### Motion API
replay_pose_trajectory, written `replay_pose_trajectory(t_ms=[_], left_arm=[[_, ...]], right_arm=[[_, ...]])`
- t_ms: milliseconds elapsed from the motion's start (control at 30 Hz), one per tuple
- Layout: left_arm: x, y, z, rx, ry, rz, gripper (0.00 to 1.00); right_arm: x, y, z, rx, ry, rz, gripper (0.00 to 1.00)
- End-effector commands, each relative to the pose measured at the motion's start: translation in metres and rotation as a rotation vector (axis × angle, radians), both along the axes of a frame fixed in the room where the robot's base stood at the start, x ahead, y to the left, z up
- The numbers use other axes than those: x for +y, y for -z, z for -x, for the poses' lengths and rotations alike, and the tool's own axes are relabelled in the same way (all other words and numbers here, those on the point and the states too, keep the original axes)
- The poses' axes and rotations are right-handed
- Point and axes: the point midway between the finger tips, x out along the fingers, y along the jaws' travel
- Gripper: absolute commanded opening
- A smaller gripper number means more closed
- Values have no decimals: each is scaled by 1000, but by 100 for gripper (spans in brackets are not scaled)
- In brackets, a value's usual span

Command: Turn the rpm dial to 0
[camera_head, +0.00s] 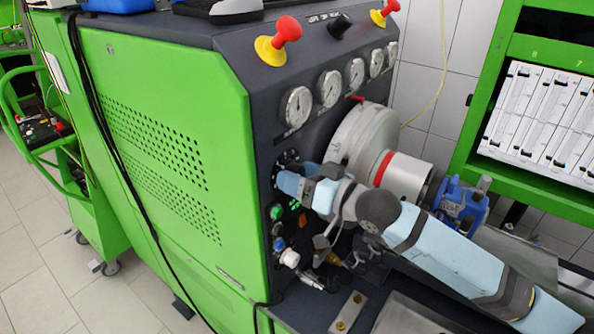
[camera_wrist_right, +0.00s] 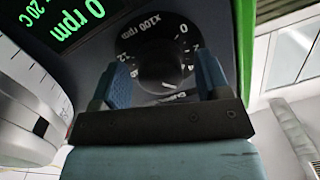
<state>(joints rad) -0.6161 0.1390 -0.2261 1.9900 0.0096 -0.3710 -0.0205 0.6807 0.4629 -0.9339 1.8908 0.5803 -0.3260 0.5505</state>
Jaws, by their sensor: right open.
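The rpm dial (camera_wrist_right: 158,62) is a black round knob on the dark panel, with a white scale and "x100 rpm" lettering around it in the right wrist view. A white pointer mark shows near its lower edge in that view, away from the printed 0 at upper right. My right gripper (camera_wrist_right: 162,66) is open, with one blue finger on each side of the dial. I cannot tell whether the fingers touch it. In the head view the dial (camera_head: 288,158) is partly hidden behind my right gripper (camera_head: 286,180). My left gripper is out of view.
A green display (camera_wrist_right: 80,20) beside the dial reads 0 rpm. Several gauges (camera_head: 297,107) and red mushroom buttons (camera_head: 287,30) sit above on the bench (camera_head: 175,150). A grey pump drive (camera_head: 365,140) stands close to the right of the dial.

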Motion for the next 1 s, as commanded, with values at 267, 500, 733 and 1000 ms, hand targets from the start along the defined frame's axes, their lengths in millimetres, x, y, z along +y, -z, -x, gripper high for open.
replay_pose_trajectory(t_ms=[267, 500, 733, 1000], left_arm=[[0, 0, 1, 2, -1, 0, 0], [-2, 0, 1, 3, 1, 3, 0], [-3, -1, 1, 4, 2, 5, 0], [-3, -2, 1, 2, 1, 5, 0]], right_arm=[[5, 0, -3, -1, 0, 0, 70], [5, 0, -3, -1, 0, 0, 37], [5, 0, -3, -2, -1, 0, 20], [5, -1, -4, -19, 0, 12, 20]])
